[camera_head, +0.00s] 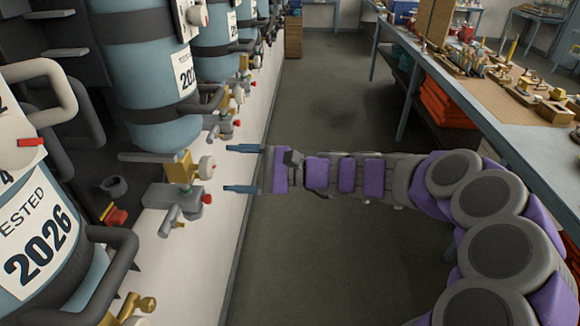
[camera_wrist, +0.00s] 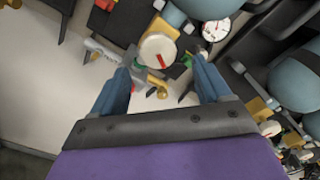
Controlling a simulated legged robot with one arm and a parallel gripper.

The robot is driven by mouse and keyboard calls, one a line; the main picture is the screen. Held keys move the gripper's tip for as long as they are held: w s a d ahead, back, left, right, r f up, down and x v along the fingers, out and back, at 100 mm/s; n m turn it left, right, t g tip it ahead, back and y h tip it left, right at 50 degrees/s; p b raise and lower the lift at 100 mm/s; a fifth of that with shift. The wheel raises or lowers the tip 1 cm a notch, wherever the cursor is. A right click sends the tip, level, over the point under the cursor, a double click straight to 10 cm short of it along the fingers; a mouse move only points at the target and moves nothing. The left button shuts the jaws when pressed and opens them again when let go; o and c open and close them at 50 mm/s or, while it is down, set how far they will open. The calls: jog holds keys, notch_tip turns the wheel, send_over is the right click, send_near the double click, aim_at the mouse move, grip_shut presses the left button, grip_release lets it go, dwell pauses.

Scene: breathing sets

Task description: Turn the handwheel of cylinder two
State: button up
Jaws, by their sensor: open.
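I cannot read a number that marks this cylinder as two.
A nearer cylinder (camera_head: 58,240) labelled "TESTED 2026" and its grey handle (camera_head: 112,262) stand at the left. A workbench (camera_head: 490,105) with small parts runs along the right. The floor (camera_head: 340,100) between is clear.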

jog(key=d+p, duration=0.1)
jog(key=d, duration=1)
jog(key=shift+s+d+p, duration=0.2)
jog(key=shift+s+p, duration=0.1)
jog(key=shift+s, duration=0.15)
dwell(6.5)
